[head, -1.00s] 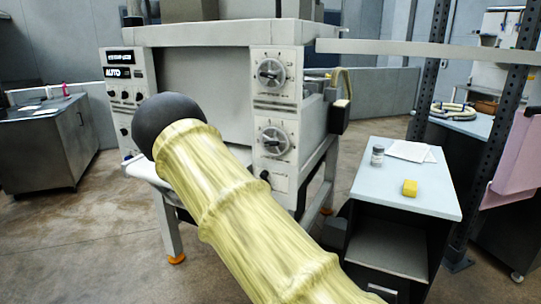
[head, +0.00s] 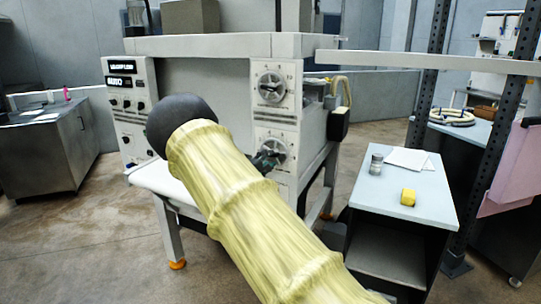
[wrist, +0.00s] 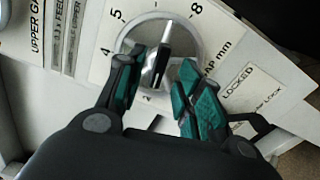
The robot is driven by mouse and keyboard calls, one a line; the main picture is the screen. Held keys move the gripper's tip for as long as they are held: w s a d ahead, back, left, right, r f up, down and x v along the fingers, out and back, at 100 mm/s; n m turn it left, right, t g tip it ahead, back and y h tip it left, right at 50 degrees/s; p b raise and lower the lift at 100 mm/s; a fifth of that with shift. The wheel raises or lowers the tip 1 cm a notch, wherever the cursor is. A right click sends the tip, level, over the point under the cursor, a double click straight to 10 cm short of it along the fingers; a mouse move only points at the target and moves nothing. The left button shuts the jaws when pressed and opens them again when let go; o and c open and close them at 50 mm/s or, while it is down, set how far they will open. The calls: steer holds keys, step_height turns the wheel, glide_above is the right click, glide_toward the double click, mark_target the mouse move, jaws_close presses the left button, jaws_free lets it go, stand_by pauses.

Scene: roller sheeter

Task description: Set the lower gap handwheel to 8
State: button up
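The lower gap handwheel (head: 280,146) is on the machine's right front panel, below a similar upper dial; its lower left is hidden by my arm and gripper. In the wrist view the handwheel (wrist: 183,38) has a dark grip bar with a white pointer tip (wrist: 167,27). The tip points between the printed 5 and 8, and marks between them are cut off at the top edge. My gripper (wrist: 161,66) has green-padded fingers, one on each side of the bar. They look apart, with a visible gap on the right. In the head view my gripper (head: 266,160) is at the handwheel.
The upper dial (head: 271,88) sits directly above. A "LOCKED" label (wrist: 249,87) is right of the handwheel in the wrist view. A side table (head: 390,203) with a small jar (head: 376,165) and a yellow block (head: 408,197) stands to the right.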

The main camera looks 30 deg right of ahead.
mark_target(272, 156)
steer(key=shift+p+x, duration=0.4)
steer(key=shift+x, duration=1.3)
jaws_close()
